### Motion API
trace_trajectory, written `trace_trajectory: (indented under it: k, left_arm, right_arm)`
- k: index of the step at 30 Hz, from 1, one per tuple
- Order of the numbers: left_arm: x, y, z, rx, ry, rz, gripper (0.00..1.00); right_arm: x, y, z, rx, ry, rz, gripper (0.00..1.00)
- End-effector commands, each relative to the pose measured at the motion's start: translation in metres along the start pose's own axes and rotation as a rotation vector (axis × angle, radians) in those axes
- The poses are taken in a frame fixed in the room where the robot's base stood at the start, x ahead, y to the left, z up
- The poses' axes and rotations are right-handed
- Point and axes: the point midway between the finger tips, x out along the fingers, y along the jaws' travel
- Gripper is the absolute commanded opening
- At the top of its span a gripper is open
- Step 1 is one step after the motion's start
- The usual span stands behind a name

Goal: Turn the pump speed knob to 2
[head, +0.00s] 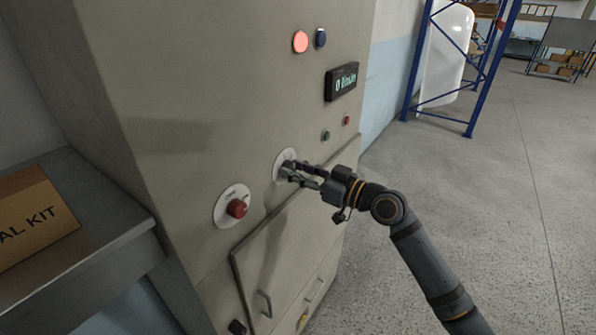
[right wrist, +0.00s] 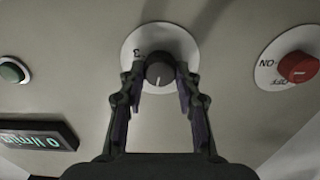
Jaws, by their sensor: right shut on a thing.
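The pump speed knob (right wrist: 160,66) is a dark round knob on a white round dial plate (right wrist: 146,33) in the right wrist view. A figure 3 shows on the plate at the knob's left; other figures are hidden or unreadable. The knob's pale mark points down toward my gripper in that upside-down view. My right gripper (right wrist: 160,76) is shut on the knob, one finger on each side. In the head view the dial plate (head: 281,160) shows behind my right gripper (head: 292,174), which hides most of the knob. My left gripper is not in view.
A red ON/OFF switch (head: 237,208) sits left of the dial on the cabinet front. A dark display (head: 341,81) reads 0 l/min. A red lamp (head: 300,42) is lit above. A cardboard box (head: 32,217) stands on the grey bench at left.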

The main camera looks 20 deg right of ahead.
Motion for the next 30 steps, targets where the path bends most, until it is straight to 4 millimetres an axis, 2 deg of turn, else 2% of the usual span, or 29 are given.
trace_trajectory:
  k: [18, 30]
  left_arm:
    - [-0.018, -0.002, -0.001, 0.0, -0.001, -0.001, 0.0]
    - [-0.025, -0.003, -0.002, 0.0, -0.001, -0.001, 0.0]
  right_arm:
    - [0.0, 0.001, -0.002, 0.549, 0.0, 0.0, 0.01]
    - [0.0, 0.001, -0.001, 0.738, 0.001, -0.001, 0.01]
